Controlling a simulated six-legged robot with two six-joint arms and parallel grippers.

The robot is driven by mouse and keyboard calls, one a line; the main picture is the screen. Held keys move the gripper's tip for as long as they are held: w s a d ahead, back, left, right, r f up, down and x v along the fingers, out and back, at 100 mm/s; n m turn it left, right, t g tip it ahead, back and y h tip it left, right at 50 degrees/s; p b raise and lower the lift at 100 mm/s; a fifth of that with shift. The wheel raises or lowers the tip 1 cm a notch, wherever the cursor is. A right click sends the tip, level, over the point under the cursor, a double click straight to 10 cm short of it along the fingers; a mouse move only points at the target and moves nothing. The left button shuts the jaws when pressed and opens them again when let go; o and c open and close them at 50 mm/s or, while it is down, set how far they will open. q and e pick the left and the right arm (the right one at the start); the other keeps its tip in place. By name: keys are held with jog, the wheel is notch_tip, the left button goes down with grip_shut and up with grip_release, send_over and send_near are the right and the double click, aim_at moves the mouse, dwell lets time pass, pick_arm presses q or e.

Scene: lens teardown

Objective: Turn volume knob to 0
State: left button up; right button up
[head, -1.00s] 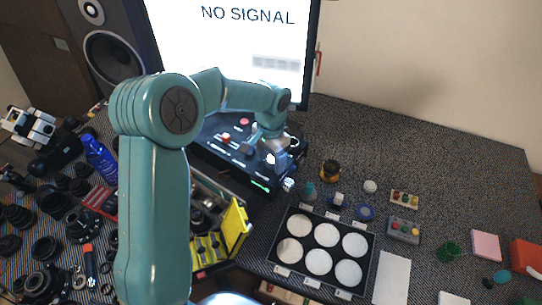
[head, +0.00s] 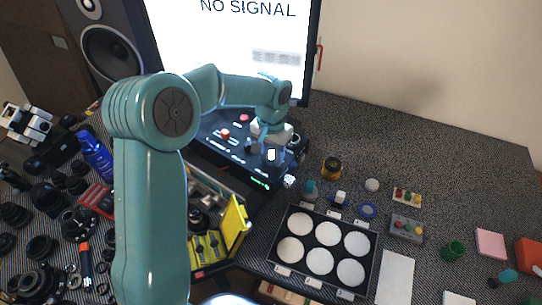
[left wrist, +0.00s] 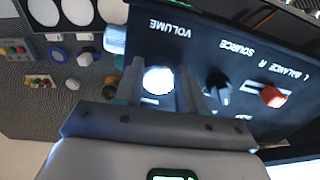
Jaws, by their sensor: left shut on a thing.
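The volume knob (left wrist: 158,80) is a bright white round knob on the dark control panel (left wrist: 165,48), with the label VOLUME beside it. In the left wrist view, which shows the panel upside down, my left gripper (left wrist: 160,88) has one finger on each side of the knob and is shut on it. In the head view my left gripper (head: 271,148) reaches down to the right part of the panel, and the knob (head: 271,156) shows as a small bright spot between the fingers. The knob's pointer mark cannot be read. My right gripper is not in view.
The black source knob (left wrist: 218,86) and the red balance knob (left wrist: 272,97) sit close beside the left gripper. A silvery cap (head: 289,181) stands near the panel's front corner. A monitor (head: 235,45) rises behind. A tray of white discs (head: 290,250) lies to the right.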

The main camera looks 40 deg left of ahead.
aim_at(273, 156)
pick_arm(q)
jog(key=n+b, duration=0.2)
jog(key=n, duration=0.2)
jog(key=shift+w, duration=0.1)
jog(key=shift+d+r+n+b, duration=0.1)
jog(key=shift+n+b, duration=0.4)
jog(key=shift+n, duration=1.6)
jog(key=shift+w, duration=0.1)
jog(key=o, duration=1.1)
jog(key=shift+c, duration=0.2)
notch_tip(273, 156, up, 16)
jog(key=shift+r+p, duration=0.15)
jog(key=shift+p, duration=0.25)
jog(key=shift+d, duration=0.1)
